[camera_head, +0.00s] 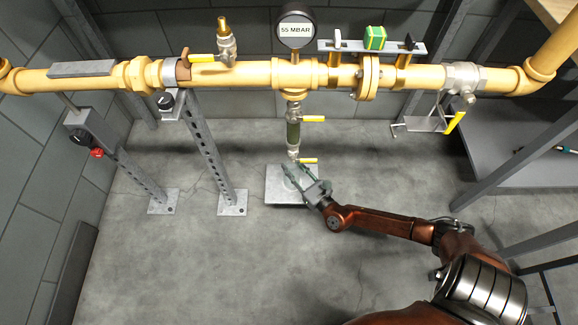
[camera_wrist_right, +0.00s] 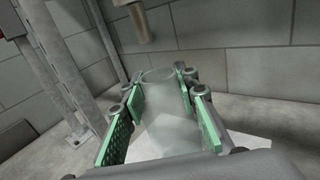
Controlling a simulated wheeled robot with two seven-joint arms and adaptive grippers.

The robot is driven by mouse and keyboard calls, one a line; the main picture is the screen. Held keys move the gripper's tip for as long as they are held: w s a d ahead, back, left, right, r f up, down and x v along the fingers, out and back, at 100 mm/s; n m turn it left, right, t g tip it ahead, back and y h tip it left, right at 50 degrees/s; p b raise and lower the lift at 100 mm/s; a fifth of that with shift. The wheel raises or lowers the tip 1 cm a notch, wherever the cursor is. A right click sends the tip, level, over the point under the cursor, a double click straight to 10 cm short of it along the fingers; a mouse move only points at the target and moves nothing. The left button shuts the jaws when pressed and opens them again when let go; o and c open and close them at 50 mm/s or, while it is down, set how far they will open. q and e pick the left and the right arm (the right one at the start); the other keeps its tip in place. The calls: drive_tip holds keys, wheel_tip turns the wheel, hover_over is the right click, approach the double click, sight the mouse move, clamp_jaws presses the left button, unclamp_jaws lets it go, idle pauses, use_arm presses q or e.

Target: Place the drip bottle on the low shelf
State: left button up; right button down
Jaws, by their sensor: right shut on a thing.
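The drip bottle (camera_wrist_right: 166,112), clear and upright, stands between the green-padded fingers of my right gripper (camera_wrist_right: 160,118) in the right wrist view. In the head view, my right gripper (camera_head: 307,183) is shut on it, above a pale square floor plate (camera_head: 283,199) and below the drain pipe of the gas line. The bottle is faint and partly hidden by the fingers there. I cannot tell whether its base touches the plate. The low shelf (camera_head: 487,160) is the grey surface at the right, well apart from the gripper. My left gripper is not in view.
The yellow gas pipe (camera_head: 240,74) crosses above, with a gauge (camera_head: 295,27) and a drain valve with yellow levers (camera_head: 308,119). Slotted support posts (camera_head: 208,150) stand left. A rack post (camera_head: 515,168) stands before the shelf, which bears a small tool (camera_head: 565,150). Open floor lies between.

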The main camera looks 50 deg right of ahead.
drive_tip(key=shift+r, duration=0.15)
drive_tip(key=c, duration=1.5)
unclamp_jaws()
drive_tip(key=shift+f, duration=0.25)
drive_tip(key=shift+r, duration=0.25)
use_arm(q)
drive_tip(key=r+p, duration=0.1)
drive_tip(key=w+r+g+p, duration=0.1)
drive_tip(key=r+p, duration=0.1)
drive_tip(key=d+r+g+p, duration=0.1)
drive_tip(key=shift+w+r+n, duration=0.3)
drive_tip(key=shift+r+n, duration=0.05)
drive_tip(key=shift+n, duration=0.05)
use_arm(e)
drive_tip(key=v, duration=1.2)
drive_tip(key=shift+f, duration=0.1)
